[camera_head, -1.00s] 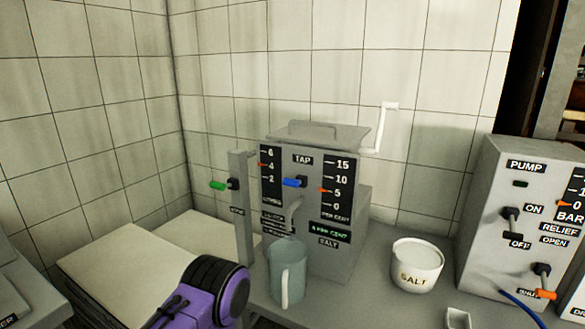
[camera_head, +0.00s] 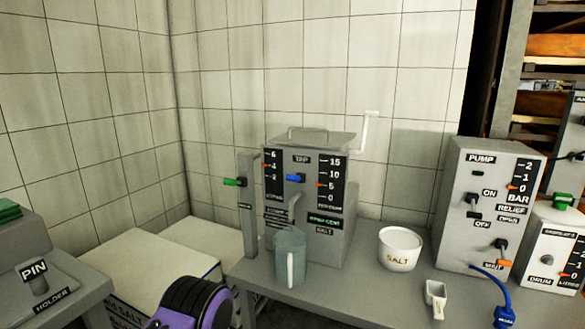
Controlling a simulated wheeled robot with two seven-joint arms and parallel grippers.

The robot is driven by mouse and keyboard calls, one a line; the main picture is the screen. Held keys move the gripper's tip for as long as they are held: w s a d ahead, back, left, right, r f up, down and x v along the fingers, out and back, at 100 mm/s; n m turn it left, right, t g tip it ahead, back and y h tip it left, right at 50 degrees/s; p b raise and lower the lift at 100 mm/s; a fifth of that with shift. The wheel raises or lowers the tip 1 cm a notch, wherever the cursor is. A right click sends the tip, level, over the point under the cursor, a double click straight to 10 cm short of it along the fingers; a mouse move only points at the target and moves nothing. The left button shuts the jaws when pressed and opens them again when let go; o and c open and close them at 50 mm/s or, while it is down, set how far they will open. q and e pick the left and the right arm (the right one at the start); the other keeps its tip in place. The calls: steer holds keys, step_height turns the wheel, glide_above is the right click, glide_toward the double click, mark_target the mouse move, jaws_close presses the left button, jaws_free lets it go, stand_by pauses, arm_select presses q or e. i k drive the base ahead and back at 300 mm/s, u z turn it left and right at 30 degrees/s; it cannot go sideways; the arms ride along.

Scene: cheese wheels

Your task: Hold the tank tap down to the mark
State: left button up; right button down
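The grey tank (camera_head: 338,232) stands on the grey table against the tiled wall. Its blue tap lever (camera_head: 294,178) sits below the TAP label. A grey-green jug (camera_head: 289,258) stands upright under the spout (camera_head: 296,204). The left scale (camera_head: 271,176), marked 2 to 6, has an orange pointer near 4. The right scale (camera_head: 331,183), marked 0 to 15, has an orange pointer near 5. A purple and black part of my arm shows at the bottom, left of the jug. Neither gripper's fingers are in view.
A green-handled lever (camera_head: 235,182) is on a post left of the tank. A white SALT pot (camera_head: 400,249) and a small scoop (camera_head: 435,298) stand to the right. The PUMP box (camera_head: 484,205) with a blue hose (camera_head: 491,279) is farther right. A PIN HOLDER stand (camera_head: 60,280) is at left.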

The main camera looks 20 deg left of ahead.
mark_target(299, 177)
steer(key=u, duration=0.25)
steer(key=i, duration=0.4)
steer(key=u, duration=1.25)
